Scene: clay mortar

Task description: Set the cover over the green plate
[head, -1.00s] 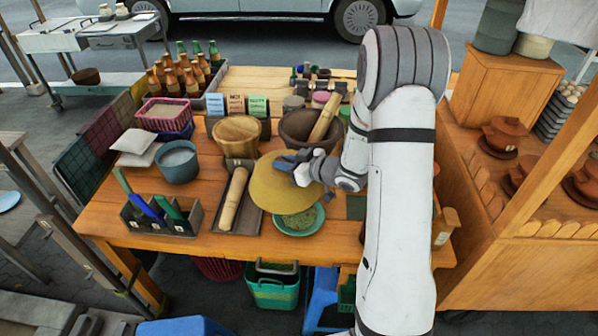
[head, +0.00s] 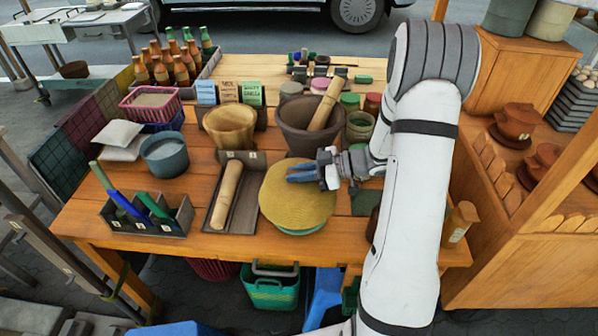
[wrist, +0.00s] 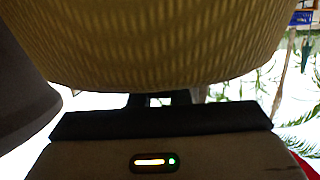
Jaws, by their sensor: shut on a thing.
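The cover (head: 297,200) is a round, yellow-tan woven disc. In the head view it lies nearly level above the green plate (head: 303,231), hiding all but a thin strip of the plate's front rim. I cannot tell whether the cover rests on the plate or is held just above it. My gripper (head: 292,172) is shut on the cover at its far side, toward the mortar. In the wrist view the cover (wrist: 160,45) fills the upper part, its weave close to the camera, and hides the fingertips. The plate's contents are hidden.
A dark mortar with a pestle (head: 312,118) stands just behind my gripper, with a wooden bowl (head: 230,128) to its left. A grey tray with a rolling pin (head: 227,193) lies close left of the cover. A small bottle (head: 458,226) stands right of my arm.

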